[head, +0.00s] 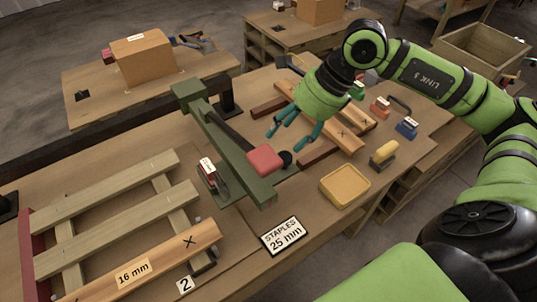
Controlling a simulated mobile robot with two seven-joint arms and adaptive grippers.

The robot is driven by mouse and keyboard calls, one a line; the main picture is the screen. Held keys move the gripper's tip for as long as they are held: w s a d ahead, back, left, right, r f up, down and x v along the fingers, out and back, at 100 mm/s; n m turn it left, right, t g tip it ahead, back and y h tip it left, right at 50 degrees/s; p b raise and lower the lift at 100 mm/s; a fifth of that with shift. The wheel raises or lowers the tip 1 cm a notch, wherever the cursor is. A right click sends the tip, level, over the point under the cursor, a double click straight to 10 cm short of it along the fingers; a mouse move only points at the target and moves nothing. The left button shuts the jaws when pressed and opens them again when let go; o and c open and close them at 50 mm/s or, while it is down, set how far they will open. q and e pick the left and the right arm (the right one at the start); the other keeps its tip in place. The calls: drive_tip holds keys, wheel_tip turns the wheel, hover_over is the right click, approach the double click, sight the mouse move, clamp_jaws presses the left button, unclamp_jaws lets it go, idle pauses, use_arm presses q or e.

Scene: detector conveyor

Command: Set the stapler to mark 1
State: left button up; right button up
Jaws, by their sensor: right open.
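My right gripper (296,136) has teal fingers spread open, with nothing between them. I cannot tell for sure which thing is the stapler; a small red device with a white label (209,177) stands left of the green arm. A plank (328,122) with a black X lies beyond the gripper. Another X is on the front-left plank (190,243), near a label "2" (185,285). No label "1" is readable. My left gripper is not in view.
A sign (283,236) reads "STAPLES 25 mm". A yellow tray (345,186), a yellow-handled tool (383,153), and red (380,108) and blue (406,128) labelled blocks sit at right. A slatted wooden frame (110,191) fills the left. Bare table shows around the sign.

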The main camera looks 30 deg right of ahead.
sight(286, 156)
drive_tip(key=shift+h, duration=0.7)
drive_tip(key=f, duration=0.3)
drive_tip(key=w+d+f, duration=0.1)
drive_tip(key=f, duration=0.5)
drive_tip(key=shift+w+d, duration=0.2)
drive_tip(key=shift+w+a+f, duration=0.1)
drive_tip(key=shift+f, duration=0.4)
clamp_jaws()
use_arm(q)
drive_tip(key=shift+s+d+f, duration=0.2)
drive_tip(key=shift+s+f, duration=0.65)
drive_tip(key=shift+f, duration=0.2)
